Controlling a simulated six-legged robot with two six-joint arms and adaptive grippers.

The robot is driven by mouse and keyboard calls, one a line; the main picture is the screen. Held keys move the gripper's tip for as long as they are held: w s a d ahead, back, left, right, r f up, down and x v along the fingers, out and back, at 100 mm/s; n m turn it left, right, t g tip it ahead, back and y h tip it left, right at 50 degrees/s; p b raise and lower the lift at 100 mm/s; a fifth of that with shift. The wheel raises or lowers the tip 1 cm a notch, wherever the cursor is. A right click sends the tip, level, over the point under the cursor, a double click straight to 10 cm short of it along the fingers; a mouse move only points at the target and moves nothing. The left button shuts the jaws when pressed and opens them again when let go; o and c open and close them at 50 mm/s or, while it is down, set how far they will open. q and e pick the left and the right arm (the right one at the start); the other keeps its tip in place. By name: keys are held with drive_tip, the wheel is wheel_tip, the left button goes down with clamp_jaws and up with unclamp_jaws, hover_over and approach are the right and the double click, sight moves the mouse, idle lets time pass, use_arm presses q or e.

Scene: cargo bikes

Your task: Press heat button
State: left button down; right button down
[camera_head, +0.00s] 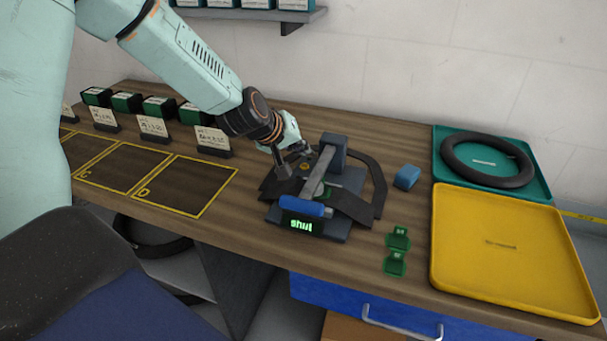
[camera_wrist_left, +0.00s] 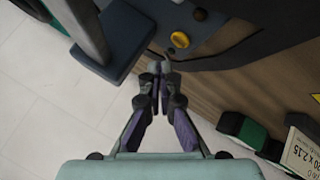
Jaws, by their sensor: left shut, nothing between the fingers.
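The press (camera_head: 322,185) stands on the wooden bench with its long arm lowered, a blue handle (camera_head: 302,206) at the front and a lit green display (camera_head: 300,226) that seems to read "shut". A black rubber piece (camera_head: 352,206) lies through it. A round yellow-orange button (camera_head: 306,167) sits on its far left part; it shows clearly in the left wrist view (camera_wrist_left: 180,40), near a dark knob (camera_wrist_left: 200,14). My left gripper (camera_head: 306,151) is shut and empty behind the press. In the wrist view its fingertips (camera_wrist_left: 160,66) are close to the button, apart from it in the picture.
A blue block (camera_head: 407,178) and green pieces (camera_head: 397,238) lie right of the press. A yellow tray (camera_head: 447,250) and a teal tray (camera_head: 447,178) with a black tyre (camera_head: 458,151) are farther right. Green boxes with cards (camera_head: 159,107) line the left back; marked squares (camera_head: 184,187) are empty.

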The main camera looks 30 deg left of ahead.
use_arm(q)
drive_tip(key=shift+f+b, duration=0.3)
drive_tip(key=shift+f, duration=0.35)
drive_tip(key=shift+w+d+f, duration=0.1)
drive_tip(key=shift+w+f, duration=0.15)
drive_tip(key=shift+f, duration=0.05)
use_arm(e)
drive_tip(key=shift+w+f, duration=0.1)
drive_tip(key=shift+f, duration=0.7)
use_arm(q)
drive_tip(key=shift+s+r, duration=0.15)
drive_tip(key=shift+s, duration=0.05)
drive_tip(key=shift+w, duration=0.15)
